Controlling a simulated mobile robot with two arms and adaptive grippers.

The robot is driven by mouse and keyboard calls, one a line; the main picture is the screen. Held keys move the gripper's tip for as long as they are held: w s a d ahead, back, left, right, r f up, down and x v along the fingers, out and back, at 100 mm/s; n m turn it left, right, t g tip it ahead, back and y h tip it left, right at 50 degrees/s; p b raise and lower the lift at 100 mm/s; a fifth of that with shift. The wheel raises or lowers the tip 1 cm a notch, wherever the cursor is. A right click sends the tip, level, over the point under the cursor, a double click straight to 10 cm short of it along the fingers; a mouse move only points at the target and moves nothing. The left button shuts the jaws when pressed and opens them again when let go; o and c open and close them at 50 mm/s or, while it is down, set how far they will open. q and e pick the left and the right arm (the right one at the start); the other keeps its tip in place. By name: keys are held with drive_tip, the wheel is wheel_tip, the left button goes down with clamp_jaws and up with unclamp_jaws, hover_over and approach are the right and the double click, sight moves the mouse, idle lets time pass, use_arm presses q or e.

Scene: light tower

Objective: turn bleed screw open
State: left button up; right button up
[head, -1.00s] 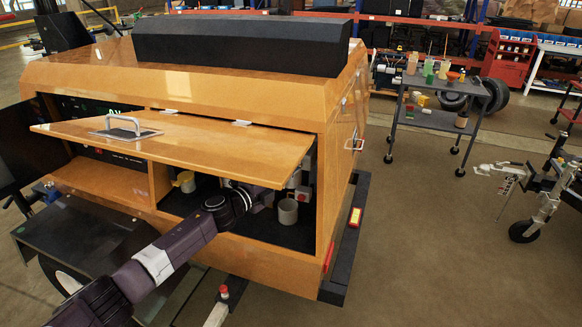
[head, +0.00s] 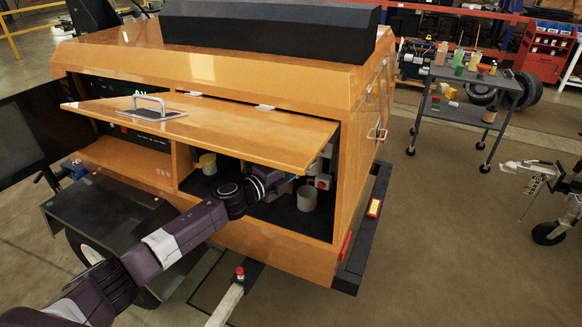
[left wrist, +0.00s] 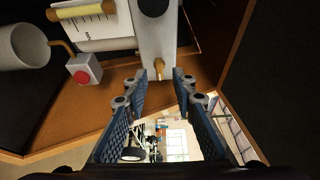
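My left arm reaches under the raised orange door (head: 215,135) into the open compartment of the orange light tower. Its gripper is mostly hidden in the head view. In the left wrist view my left gripper (left wrist: 160,82) is open, with a gap between its two blue-padded fingers. A small brass screw (left wrist: 158,68), apparently the bleed screw, sticks out of a light grey block (left wrist: 157,45), in line with the gap between the fingertips. I cannot tell whether either finger touches it. My right gripper is not in view.
A grey cup (head: 306,198) stands in the compartment, and a yellow cup (head: 208,163) is farther left. The wrist view shows a red button (left wrist: 81,76) and a yellow sight tube (left wrist: 80,11) left of the block. A cart (head: 465,105) stands beyond the cabinet.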

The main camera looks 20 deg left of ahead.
use_arm(q)
drive_tip(key=v, duration=0.9)
